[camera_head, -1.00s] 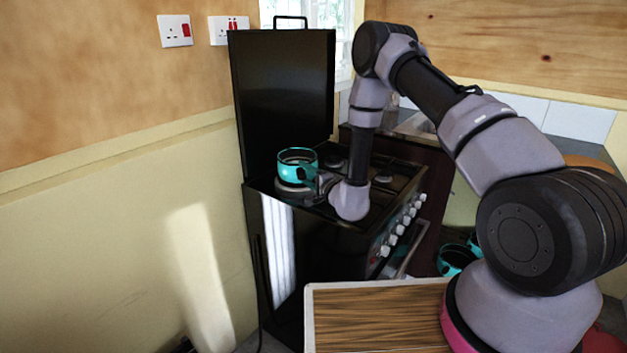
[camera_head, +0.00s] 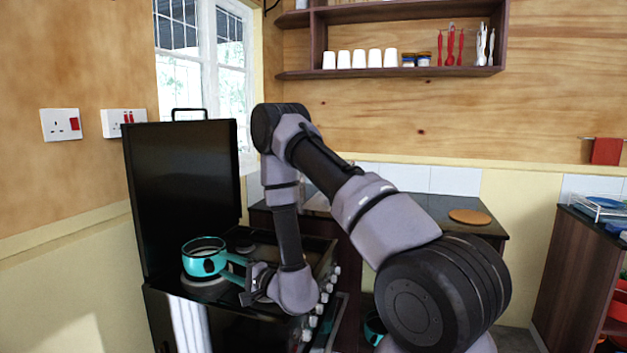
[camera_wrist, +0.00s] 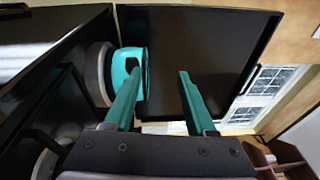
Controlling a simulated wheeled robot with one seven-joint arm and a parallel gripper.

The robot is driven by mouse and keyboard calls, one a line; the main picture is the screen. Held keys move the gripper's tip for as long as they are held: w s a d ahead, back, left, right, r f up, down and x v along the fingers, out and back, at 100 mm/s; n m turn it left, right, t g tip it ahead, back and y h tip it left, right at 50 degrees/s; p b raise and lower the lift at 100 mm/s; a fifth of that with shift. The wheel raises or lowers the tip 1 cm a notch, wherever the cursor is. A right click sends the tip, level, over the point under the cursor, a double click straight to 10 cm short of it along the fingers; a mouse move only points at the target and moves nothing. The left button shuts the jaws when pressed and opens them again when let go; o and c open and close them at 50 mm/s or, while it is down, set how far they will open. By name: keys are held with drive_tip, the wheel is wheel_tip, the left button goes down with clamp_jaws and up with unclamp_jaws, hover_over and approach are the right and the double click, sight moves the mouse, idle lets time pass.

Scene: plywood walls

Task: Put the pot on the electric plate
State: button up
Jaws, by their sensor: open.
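The teal pot (camera_head: 203,261) stands upright on the round electric plate (camera_head: 204,283) at the near left of the cooker top. Pot (camera_wrist: 144,75) and plate (camera_wrist: 98,75) also show side by side in the wrist view, with no clear gap between them. My gripper (camera_head: 223,266) is just right of the pot, low over the cooker. In the wrist view its two teal-looking fingers (camera_wrist: 158,72) are spread with empty space between them. The left finger overlaps the pot's side in that view. The pot's handle is not clearly visible.
The cooker's raised black lid (camera_head: 182,190) stands behind the pot. Knobs (camera_head: 323,297) line its right front edge. A second teal pot (camera_head: 374,327) is low beside my arm. A counter (camera_head: 425,208) with a round wooden board (camera_head: 470,216) lies further right.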

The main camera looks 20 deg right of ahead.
drive_tip(key=s+a+r+n+g+y, duration=0.35)
drive_tip(key=s+r+g, duration=0.25)
drive_tip(key=r, duration=0.5)
drive_tip(key=s+a+r+n+g+y, duration=0.2)
drive_tip(key=s+r+n+g+y, duration=0.15)
drive_tip(key=s+r+g, duration=0.55)
drive_tip(key=s+d+r+n+h, duration=0.3)
drive_tip(key=s+d+r+h, duration=0.4)
drive_tip(key=s+d+h, duration=0.2)
drive_tip(key=d+r+m+t+h, duration=0.1)
drive_tip(key=d+r+t+h, duration=0.2)
drive_tip(key=d, duration=0.5)
drive_tip(key=s+d+r+m+t+h, duration=0.1)
drive_tip(key=d+r+m+t+h, duration=0.1)
drive_tip(key=d+t+h, duration=0.3)
drive_tip(key=d+r, duration=0.1)
drive_tip(key=d, duration=0.2)
drive_tip(key=shift+s+d+m, duration=0.25)
drive_tip(key=shift+s+m, duration=0.05)
